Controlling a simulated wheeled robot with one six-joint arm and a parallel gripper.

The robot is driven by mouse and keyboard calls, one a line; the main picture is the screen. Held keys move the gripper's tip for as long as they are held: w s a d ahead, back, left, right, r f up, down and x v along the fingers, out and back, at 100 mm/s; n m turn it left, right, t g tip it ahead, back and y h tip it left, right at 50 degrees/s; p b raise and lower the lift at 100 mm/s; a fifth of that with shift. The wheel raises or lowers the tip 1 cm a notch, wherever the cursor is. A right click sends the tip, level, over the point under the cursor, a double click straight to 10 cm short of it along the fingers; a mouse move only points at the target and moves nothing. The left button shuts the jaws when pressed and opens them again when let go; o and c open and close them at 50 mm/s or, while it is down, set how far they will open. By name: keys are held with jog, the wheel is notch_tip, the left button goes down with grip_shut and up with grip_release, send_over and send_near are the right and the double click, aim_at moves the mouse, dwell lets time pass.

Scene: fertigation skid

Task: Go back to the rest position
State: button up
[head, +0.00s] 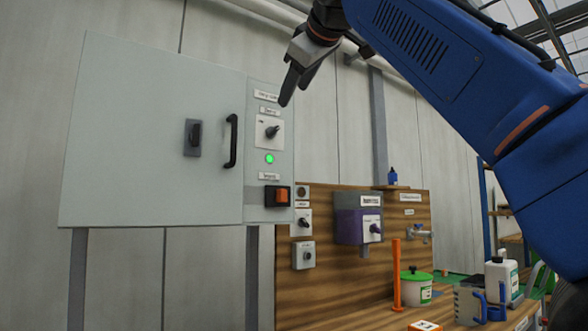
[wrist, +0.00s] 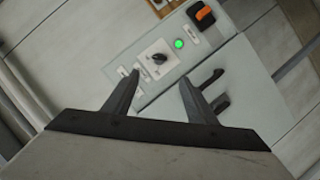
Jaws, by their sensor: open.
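My gripper (head: 290,88) is in the upper middle of the head view, in front of the right edge of a grey control cabinet (head: 150,140). In the wrist view my gripper (wrist: 160,90) has its two fingers spread apart with nothing between them. Beyond the fingertips is a rotary switch (wrist: 159,58) on a white plate. The same switch shows in the head view (head: 271,132), just below the gripper. The fingers appear apart from the switch.
A black door handle (head: 231,140) sticks out from the cabinet. At lower right, a wooden bench carries a green-lidded tub (head: 416,287), an orange post (head: 397,275), a jug and a white canister (head: 501,280).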

jog(key=s+d+f+m+g+h, duration=0.15)
jog(key=d+f, duration=0.45)
jog(key=f, duration=0.6)
jog(key=d+f+m+g+h, duration=0.1)
jog(key=d+f+m+g, duration=0.1)
jog(key=d+f, duration=0.65)
jog(key=s+d+f+m+g+h, duration=0.1)
jog(key=d+f+m, duration=0.15)
jog(key=f, duration=1.15)
jog(key=s+d+f+m+g, duration=0.1)
jog(key=s+f, duration=0.6)
jog(key=f, duration=0.7)
jog(key=s+d+f+m+g, duration=0.2)
jog(key=s+d+f, duration=0.4)
jog(key=f, duration=0.8)
jog(key=s+d+f+m+g+h, duration=0.1)
jog(key=s+d+f+m, duration=0.2)
jog(key=s+f, duration=0.4)
notch_tip(320, 180, down, 7)
jog(key=shift+s+d+f+m+g, duration=0.2)
jog(key=shift+s+d+m+g, duration=0.15)
jog(key=shift+s+m, duration=0.05)
